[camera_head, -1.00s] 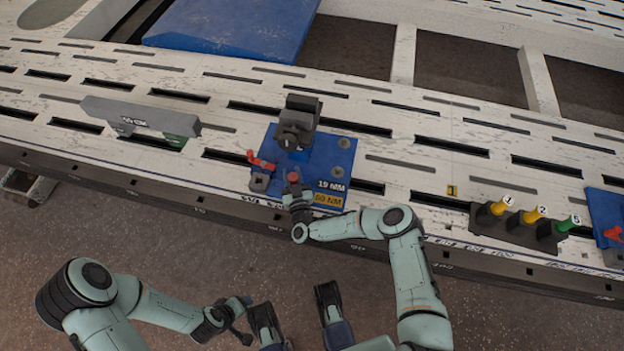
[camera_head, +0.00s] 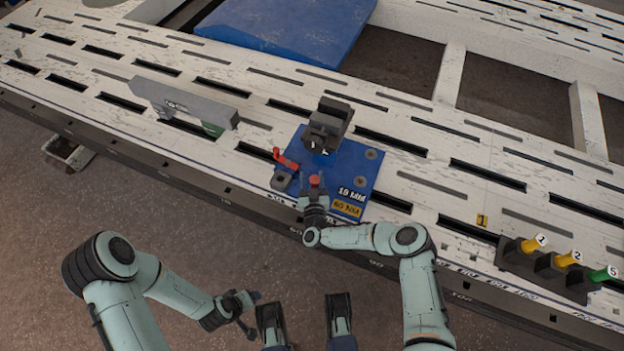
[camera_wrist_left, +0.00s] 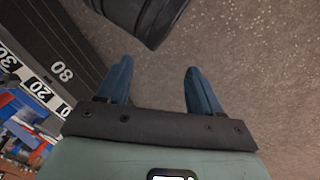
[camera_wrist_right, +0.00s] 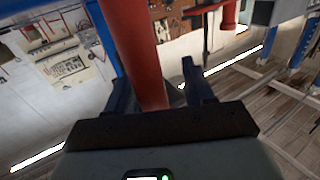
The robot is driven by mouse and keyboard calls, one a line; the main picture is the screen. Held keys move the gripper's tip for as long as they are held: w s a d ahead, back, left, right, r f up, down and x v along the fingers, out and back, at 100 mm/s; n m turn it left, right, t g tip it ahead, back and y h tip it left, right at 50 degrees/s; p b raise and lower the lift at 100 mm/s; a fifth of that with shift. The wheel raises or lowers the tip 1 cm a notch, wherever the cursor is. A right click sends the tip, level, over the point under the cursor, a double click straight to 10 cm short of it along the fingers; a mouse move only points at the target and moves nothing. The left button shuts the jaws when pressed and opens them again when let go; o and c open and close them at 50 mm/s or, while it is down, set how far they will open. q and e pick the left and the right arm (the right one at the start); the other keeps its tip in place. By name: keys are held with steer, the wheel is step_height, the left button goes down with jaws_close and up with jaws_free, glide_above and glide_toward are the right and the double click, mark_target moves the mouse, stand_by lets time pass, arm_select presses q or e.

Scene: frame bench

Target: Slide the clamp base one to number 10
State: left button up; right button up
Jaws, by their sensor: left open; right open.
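The clamp base (camera_head: 359,188) is a blue plate with a dark clamp block (camera_head: 326,124), a red lever (camera_head: 285,160) and a red knob (camera_head: 315,181). It lies on the slotted white bench near the front edge. My right gripper (camera_head: 314,190) is at the red knob; in the right wrist view a red post (camera_wrist_right: 135,50) stands between its open fingers. I cannot tell whether they touch it. My left gripper (camera_head: 244,305) hangs over the floor in front of the bench, open and empty. Number 10 is not clearly readable on the bench edge.
A grey beam (camera_head: 185,103) lies on the bench left of the base. A dark holder (camera_head: 548,268) with yellow and green numbered pegs stands at the right. A yellow tag marked 1 (camera_head: 482,220) lies between. A large blue panel (camera_head: 290,28) is behind.

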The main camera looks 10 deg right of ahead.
steer(key=shift+s, duration=0.1)
steer(key=shift+s, duration=0.35)
arm_select(q)
steer(key=s+d+r+g+h+p, duration=0.1)
steer(key=s+d+r+p, duration=0.2)
steer(key=s+r, duration=0.1)
steer(key=shift+s+r+g+p, duration=0.15)
steer(key=shift+s+g+p, duration=0.25)
steer(key=shift+s, duration=0.45)
arm_select(e)
steer(key=s+a, duration=0.1)
steer(key=s, duration=1.1)
steer(key=shift+s, duration=0.25)
